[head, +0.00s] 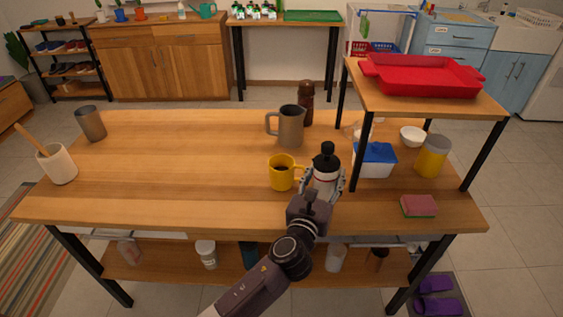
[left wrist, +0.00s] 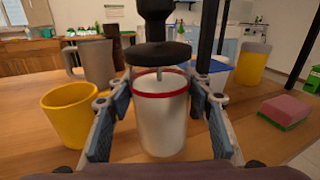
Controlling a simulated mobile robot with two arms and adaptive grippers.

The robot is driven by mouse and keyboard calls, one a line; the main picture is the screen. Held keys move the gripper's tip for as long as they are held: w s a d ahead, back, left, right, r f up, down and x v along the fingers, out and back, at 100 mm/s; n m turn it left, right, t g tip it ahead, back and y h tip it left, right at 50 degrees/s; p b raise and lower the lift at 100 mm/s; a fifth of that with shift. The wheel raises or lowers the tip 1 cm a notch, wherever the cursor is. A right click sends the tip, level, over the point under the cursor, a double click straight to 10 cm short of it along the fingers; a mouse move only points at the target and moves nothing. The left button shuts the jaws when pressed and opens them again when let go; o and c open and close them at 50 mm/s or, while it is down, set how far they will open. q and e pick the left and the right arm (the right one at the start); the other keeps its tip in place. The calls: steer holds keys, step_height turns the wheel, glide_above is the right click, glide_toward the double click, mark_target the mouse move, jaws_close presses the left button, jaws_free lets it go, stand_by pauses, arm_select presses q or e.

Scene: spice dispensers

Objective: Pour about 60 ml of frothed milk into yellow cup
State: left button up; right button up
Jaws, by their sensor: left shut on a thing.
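A white container (head: 325,177) with a black top and a red band stands upright just right of the cup. My left gripper (head: 324,192) is shut on this container, with a finger on each side of it in the left wrist view (left wrist: 160,118). A grey pitcher (head: 291,128) with a handle stands behind the cup. My right gripper is not in view.
A dark brown bottle (head: 306,103) stands behind the pitcher. A blue-lidded box (head: 374,160), a yellow-and-grey jar (head: 431,157) and a sponge (head: 418,206) are to the right, near the raised shelf's legs. The table's left-middle is clear, with a grey tumbler (head: 90,123) beyond.

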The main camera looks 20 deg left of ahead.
mark_target(316, 165)
arm_select(q)
steer(key=shift+w+a+r+n, duration=0.1)
steer(key=shift+a+r+n, duration=0.3)
steer(key=shift+n, duration=0.3)
steer(key=shift+w+a+n+g+p, duration=0.25)
steer(key=shift+a+n+p, duration=0.2)
steer(key=shift+a+n, duration=0.35)
steer(key=shift+a+r+n+p, duration=0.25)
steer(key=shift+r+n+p, duration=0.2)
steer(key=shift+n+p, duration=0.1)
steer(key=n, duration=0.1)
steer(key=a+n, duration=0.1)
steer(key=n, duration=0.1)
steer(key=a+r+n+g+h, duration=0.1)
steer(key=shift+w+a+p, duration=0.25)
steer(key=shift+w+p, duration=0.05)
steer(key=shift+w, duration=0.1)
steer(key=shift+r+n, duration=0.1)
steer(key=shift+n, duration=0.25)
steer(key=shift+a+r+n, duration=0.1)
steer(key=shift+r+n, duration=0.2)
steer(key=shift+n, duration=0.2)
stand_by(0.5)
steer(key=shift+a+r+n+g, duration=0.1)
steer(key=shift+r+n+g, duration=0.15)
steer(key=shift+n, duration=0.25)
stand_by(1.0)
